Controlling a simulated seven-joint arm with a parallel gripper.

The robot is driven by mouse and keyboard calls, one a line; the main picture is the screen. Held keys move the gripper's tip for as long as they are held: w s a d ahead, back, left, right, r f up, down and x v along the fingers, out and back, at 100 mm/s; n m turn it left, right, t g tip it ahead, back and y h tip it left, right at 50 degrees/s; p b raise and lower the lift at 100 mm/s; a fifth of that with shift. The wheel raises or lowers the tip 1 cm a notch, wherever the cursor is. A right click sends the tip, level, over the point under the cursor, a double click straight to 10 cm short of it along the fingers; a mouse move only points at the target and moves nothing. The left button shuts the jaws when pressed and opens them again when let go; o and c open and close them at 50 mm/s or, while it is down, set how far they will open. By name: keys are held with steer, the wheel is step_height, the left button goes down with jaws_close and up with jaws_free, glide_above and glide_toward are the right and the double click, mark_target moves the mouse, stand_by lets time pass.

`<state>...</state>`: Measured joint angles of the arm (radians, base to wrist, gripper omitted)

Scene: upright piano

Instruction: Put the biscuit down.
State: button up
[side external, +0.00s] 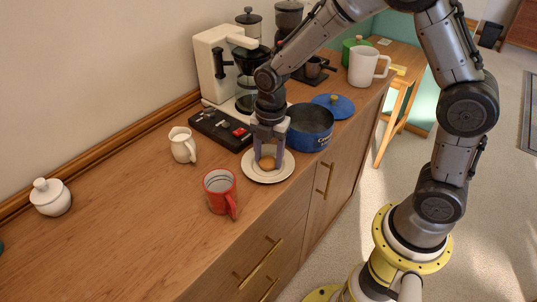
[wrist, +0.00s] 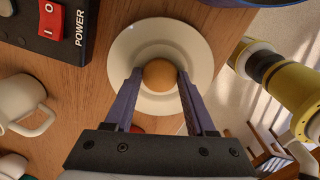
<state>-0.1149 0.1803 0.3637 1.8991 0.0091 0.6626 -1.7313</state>
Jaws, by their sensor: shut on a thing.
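The biscuit (wrist: 159,74) is round and golden brown. It is between the two fingertips of my gripper (wrist: 158,84), which is shut on it. In the side view, my gripper (side external: 268,160) points straight down over a white plate (side external: 281,175), with the biscuit (side external: 266,163) low between the fingers. In the wrist view the plate (wrist: 124,58) lies behind the biscuit, which appears near the plate's middle. I cannot tell whether the biscuit touches the plate.
A blue pot (side external: 310,127) stands close behind the plate. A red mug (side external: 220,191) and a white creamer jug (side external: 182,145) stand to the left. A black power switch box (side external: 222,127) lies behind my gripper. The counter's front edge is close to the plate; the counter's left is mostly clear.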

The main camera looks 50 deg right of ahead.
mark_target(270, 161)
steer(key=o, duration=0.4)
steer(key=shift+f, duration=0.1)
step_height(270, 161, up, 12)
steer(key=s+d+r+m+t, duration=0.2)
steer(key=s+m, duration=0.8)
steer(key=s+d+r+m+t, duration=0.2)
steer(key=s+r+m+t, duration=0.1)
steer(key=s+m, duration=0.7)
steer(key=shift+s+d+r+m, duration=0.15)
steer(key=shift+d+m, duration=0.05)
steer(key=shift+m, duration=0.3)
